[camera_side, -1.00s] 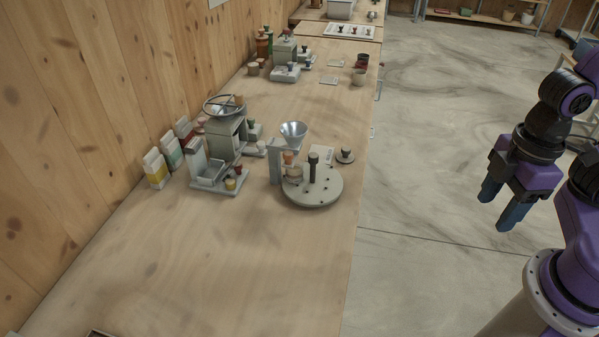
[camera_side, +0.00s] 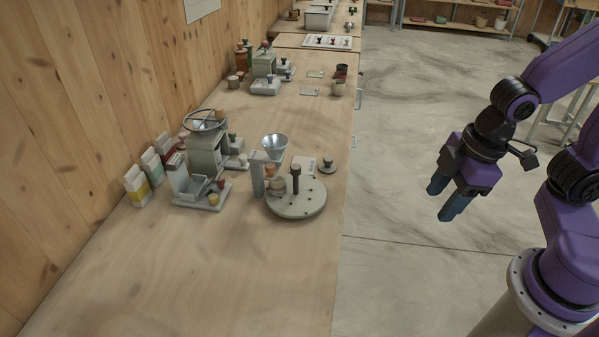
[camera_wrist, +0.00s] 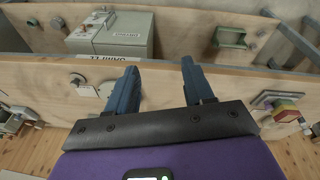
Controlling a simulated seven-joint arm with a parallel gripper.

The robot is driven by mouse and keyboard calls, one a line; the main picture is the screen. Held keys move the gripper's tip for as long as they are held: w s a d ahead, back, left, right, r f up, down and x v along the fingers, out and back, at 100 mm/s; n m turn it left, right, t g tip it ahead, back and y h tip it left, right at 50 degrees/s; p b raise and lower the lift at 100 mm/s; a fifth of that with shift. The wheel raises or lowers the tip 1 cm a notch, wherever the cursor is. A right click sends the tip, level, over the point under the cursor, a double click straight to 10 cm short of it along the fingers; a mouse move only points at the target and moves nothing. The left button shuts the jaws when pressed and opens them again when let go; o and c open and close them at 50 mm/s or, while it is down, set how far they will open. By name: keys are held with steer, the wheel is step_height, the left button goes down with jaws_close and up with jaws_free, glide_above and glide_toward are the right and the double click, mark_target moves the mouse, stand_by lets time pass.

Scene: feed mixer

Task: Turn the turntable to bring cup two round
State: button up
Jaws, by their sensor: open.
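The turntable (camera_side: 313,201) is a round grey disc on the wooden bench in the side view, near the bench's right edge. A dark upright peg (camera_side: 296,178) stands on it, and small dark holes or studs dot its top. An orange-brown cup (camera_side: 270,172) shows at its left part, below a metal funnel (camera_side: 274,147) on a grey post (camera_side: 257,174). I cannot read which cup is number two. My gripper (camera_side: 446,202) is open and empty, over the floor to the right of the bench, well apart from the turntable. Its two blue fingers also show in the wrist view (camera_wrist: 160,80).
A mill with a hand wheel (camera_side: 206,121) and a grey scale-like unit (camera_side: 202,192) stand left of the turntable. Coloured cartons (camera_side: 137,186) line the wall. A small knob (camera_side: 327,167) sits behind the turntable. The bench front (camera_side: 200,285) is clear.

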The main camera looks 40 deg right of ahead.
steer(key=w+f+m+t+y, duration=0.1)
steer(key=w+f+t+y, duration=0.15)
steer(key=w, duration=0.95)
steer(key=t+y, duration=0.4)
steer(key=y, duration=0.3)
glide_toward(298, 167)
steer(key=shift+m, duration=0.3)
steer(key=x, duration=0.9)
steer(key=shift+w, duration=0.1)
jaws_close()
